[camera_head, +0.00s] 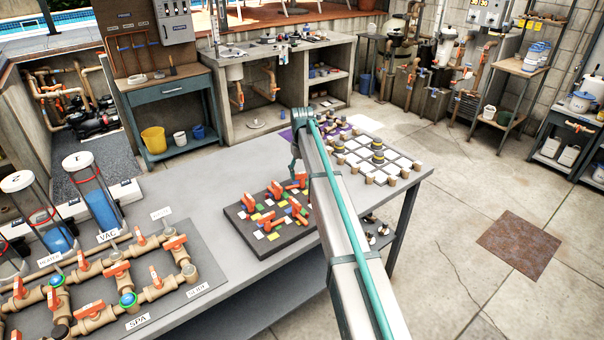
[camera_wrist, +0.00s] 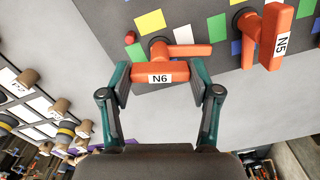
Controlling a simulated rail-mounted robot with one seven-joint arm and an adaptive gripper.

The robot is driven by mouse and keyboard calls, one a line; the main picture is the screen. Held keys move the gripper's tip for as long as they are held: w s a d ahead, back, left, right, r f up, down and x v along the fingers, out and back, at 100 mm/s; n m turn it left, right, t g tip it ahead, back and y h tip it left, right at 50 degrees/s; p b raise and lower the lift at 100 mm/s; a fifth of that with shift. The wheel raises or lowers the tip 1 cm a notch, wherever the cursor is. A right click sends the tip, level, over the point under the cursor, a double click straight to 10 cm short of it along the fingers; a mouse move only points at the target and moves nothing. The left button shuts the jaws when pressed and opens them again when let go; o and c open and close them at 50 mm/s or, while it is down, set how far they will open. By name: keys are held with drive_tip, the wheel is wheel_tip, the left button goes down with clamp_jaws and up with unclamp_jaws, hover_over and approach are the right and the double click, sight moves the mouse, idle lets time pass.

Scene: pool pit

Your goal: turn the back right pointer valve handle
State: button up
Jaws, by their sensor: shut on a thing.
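A dark board (camera_head: 262,248) on the grey bench carries several orange pointer valve handles and coloured squares. The back right handle (camera_head: 302,178) is partly hidden by my arm in the head view. In the wrist view an orange handle labelled N6 (camera_wrist: 182,50) sits between the teal fingers of my gripper (camera_wrist: 160,78). The fingers are shut on its labelled bar, one at each end. Its narrower arm points right in the wrist view. Another orange handle, labelled N5 (camera_wrist: 278,38), stands to the right, apart from my gripper.
A white-tiled board with brown and yellow-black round pieces (camera_head: 378,158) lies behind and right of the handle board. A pipe panel with orange valves (camera_head: 120,270) lies at the front left. Bare bench top (camera_head: 215,185) lies between them.

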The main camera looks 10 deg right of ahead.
sight(303, 173)
drive_tip(key=shift+n, duration=1.6)
drive_tip(key=o, duration=1.1)
drive_tip(key=shift+o, duration=0.2)
drive_tip(key=shift+r, duration=0.15)
wheel_tip(303, 173, up, 12)
drive_tip(key=shift+d+f, duration=0.1)
drive_tip(key=shift+f, duration=0.1)
